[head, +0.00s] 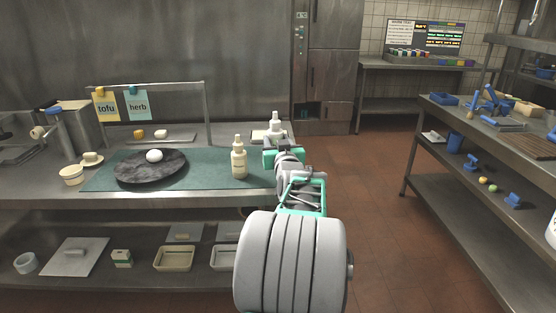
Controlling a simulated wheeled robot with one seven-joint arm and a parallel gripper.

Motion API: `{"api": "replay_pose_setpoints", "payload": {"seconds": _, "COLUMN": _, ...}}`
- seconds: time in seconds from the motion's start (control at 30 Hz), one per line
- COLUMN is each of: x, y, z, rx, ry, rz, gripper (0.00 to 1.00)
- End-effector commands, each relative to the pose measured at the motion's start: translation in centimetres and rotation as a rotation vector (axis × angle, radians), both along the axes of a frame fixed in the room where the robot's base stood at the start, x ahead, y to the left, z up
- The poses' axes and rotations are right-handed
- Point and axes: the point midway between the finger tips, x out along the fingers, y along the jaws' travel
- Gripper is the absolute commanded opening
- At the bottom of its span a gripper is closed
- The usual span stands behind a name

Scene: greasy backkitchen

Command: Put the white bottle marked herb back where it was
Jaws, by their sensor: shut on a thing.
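My gripper (281,154) is at the right end of the counter, shut on a white bottle (277,125) with a pointed nozzle. The bottle looks upright; its lower part is hidden behind my gripper, and I can see no marking on it. Whether its base touches anything is hidden. A second, cream-white bottle (239,162) with a nozzle stands on the green mat (211,172), left of my gripper; I cannot read its label. A blue card reading "herb" (138,106) hangs from a metal rack, beside a yellow card reading "tofu" (106,107).
A dark round slab (136,173) with a white ball (154,156) lies on the mat. Small bowls stand at left. A cluttered steel shelf (424,104) stands right, across open floor (362,205).

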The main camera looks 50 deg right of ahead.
Motion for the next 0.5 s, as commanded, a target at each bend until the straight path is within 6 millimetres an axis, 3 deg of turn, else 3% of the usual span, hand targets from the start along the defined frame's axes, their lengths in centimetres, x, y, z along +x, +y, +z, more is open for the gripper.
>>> {"api": "replay_pose_setpoints", "payload": {"seconds": 0.03, "x": 0.5, "y": -0.8, "z": -1.7, "rx": 0.005, "ry": 0.003, "rz": 0.000, "gripper": 0.00}}
{"api": "replay_pose_setpoints", "payload": {"seconds": 0.1, "x": 1.1, "y": -1.8, "z": -2.9, "rx": 0.004, "ry": 0.002, "rz": 0.001, "gripper": 0.00}}
{"api": "replay_pose_setpoints", "payload": {"seconds": 0.33, "x": 2.0, "y": -3.3, "z": -5.2, "rx": 0.003, "ry": 0.002, "rz": 0.001, "gripper": 0.00}}
{"api": "replay_pose_setpoints", "payload": {"seconds": 0.5, "x": 1.9, "y": -3.2, "z": -7.8, "rx": 0.002, "ry": 0.001, "rz": 0.001, "gripper": 0.00}}
